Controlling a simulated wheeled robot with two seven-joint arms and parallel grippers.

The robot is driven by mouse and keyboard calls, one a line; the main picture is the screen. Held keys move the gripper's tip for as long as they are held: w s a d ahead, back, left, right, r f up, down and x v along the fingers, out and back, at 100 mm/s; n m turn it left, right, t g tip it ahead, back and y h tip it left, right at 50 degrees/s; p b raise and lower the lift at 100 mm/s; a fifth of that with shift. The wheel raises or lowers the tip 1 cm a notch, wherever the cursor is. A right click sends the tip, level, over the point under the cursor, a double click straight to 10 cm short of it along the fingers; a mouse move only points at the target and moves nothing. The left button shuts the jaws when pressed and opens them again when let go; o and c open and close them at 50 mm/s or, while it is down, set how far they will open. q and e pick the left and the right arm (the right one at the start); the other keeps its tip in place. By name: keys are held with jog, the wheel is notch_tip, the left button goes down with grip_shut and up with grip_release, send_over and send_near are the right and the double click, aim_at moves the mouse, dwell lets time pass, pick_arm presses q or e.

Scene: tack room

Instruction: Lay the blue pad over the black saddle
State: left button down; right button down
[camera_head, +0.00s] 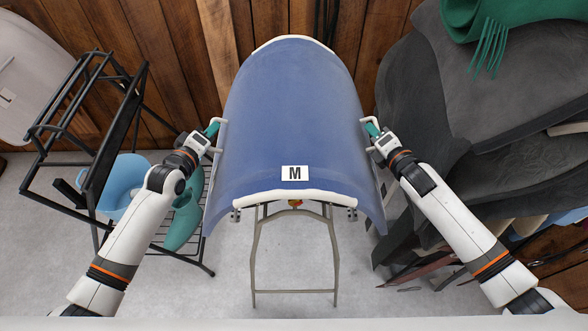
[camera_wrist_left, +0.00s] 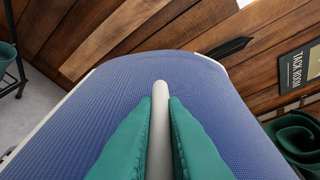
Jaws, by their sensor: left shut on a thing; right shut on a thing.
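The blue pad (camera_head: 290,110) is a curved, arched sheet with a white rim and an "M" label, at the middle of the head view. It also fills much of the left wrist view (camera_wrist_left: 105,95). My left gripper (camera_head: 212,130) is shut on a white bar at the pad's left edge; in the left wrist view its green fingers (camera_wrist_left: 165,110) close around this bar. My right gripper (camera_head: 372,130) is shut on the pad's right edge. The black saddle (camera_head: 425,95) is the large dark shape at right, beside the pad and partly cut off.
A metal stand (camera_head: 254,250) shows below the pad; I cannot tell whether they touch. A green fringed cloth (camera_head: 500,20) lies on the saddle. A black rack (camera_head: 100,130) and a light-blue bucket (camera_head: 122,180) stand at left. A plank wall (camera_head: 180,50) closes the back.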

pick_arm(q)
jog(key=shift+a+f+b, duration=0.2)
jog(key=shift+f+b, duration=0.1)
jog(key=shift+f, duration=0.2)
pick_arm(e)
jog(key=shift+d+f, duration=0.1)
jog(key=shift+f, duration=0.4)
pick_arm(q)
jog(key=c, duration=1.7)
grip_release()
jog(key=shift+r, duration=0.2)
pick_arm(e)
jog(key=c, duration=1.7)
grip_release()
jog(key=shift+r, duration=0.2)
pick_arm(q)
jog(key=shift+o, duration=1)
jog(key=shift+d, duration=0.1)
pick_arm(e)
jog(key=shift+o, duration=1.1)
jog(key=shift+s, duration=0.15)
pick_arm(q)
jog(key=v, duration=1.2)
pick_arm(e)
jog(key=v, duration=1.2)
pick_arm(q)
jog(key=shift+s+f, duration=0.1)
